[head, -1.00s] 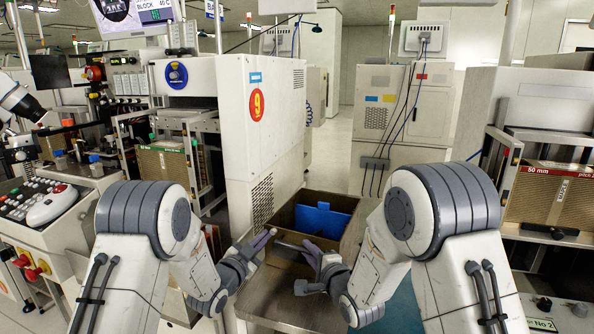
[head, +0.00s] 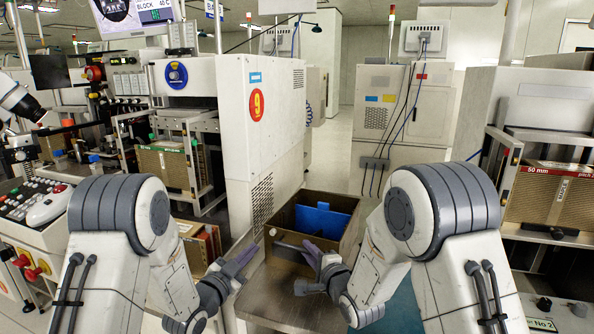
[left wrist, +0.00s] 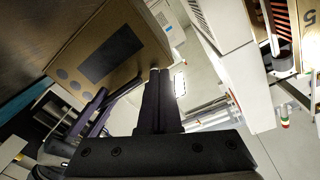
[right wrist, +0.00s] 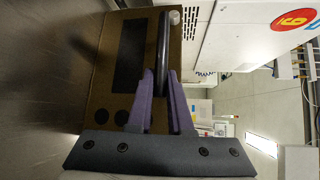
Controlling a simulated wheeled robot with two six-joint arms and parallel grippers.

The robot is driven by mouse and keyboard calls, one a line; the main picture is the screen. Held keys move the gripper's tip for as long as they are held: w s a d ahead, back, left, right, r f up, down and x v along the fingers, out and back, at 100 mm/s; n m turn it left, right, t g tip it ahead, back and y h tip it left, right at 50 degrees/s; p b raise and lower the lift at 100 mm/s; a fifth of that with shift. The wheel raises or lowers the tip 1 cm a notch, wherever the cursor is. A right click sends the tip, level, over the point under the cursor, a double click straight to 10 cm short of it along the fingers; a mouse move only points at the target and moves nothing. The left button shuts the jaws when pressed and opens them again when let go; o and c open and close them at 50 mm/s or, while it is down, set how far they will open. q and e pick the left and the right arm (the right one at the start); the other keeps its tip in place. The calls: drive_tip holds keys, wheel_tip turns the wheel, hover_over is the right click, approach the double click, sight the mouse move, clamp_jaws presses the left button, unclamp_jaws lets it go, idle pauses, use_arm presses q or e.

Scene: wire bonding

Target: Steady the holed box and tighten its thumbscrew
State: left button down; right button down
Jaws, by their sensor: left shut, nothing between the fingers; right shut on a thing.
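The holed box (head: 342,216) is brown and open-topped and stands on the metal table. Its outer face shows a dark rectangle and round holes in the right wrist view (right wrist: 103,92) and the left wrist view (left wrist: 97,45). My left gripper (head: 252,252) is shut and empty, left of the box and apart from the knob.
A blue panel (head: 322,219) stands inside the box. A tall white cabinet (head: 262,130) marked 9 rises close behind and left of the box. Bare metal table (head: 275,298) lies in front. A blue-green surface (head: 405,305) is at the right.

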drive_tip(key=shift+f, duration=0.2)
drive_tip(key=c, duration=0.8)
unclamp_jaws()
drive_tip(key=shift+r, duration=0.1)
drive_tip(key=shift+o, duration=0.2)
